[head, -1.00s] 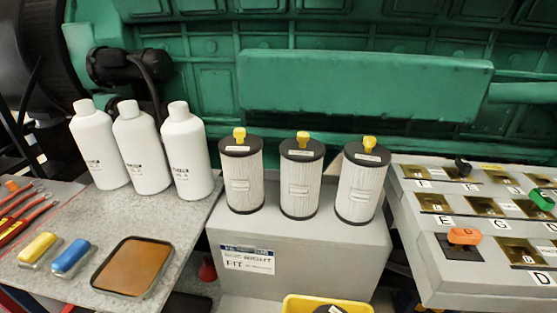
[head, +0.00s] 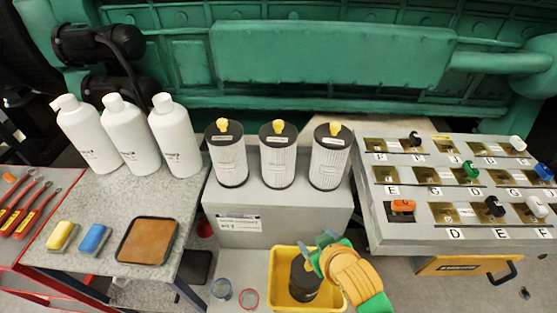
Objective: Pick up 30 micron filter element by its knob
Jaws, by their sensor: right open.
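Three white pleated filter elements with black caps and yellow knobs stand upright in a row on a grey box: the left one (head: 228,158), the middle one (head: 278,160) and the right one (head: 329,160). Their labels are too small to read, so I cannot tell which is the 30 micron one. My right gripper (head: 314,259), green and orange, is open at the lower middle, below and in front of the row, apart from all three. It is over a yellow bin (head: 273,292) holding a dark cylinder (head: 303,281). My left gripper is out of view.
White bottles (head: 124,137), a brown tray (head: 147,241) and yellow and blue blocks (head: 93,238) are on the left table. A grey panel (head: 400,239) with colored knobs stands at right. A green engine (head: 330,55) fills the back.

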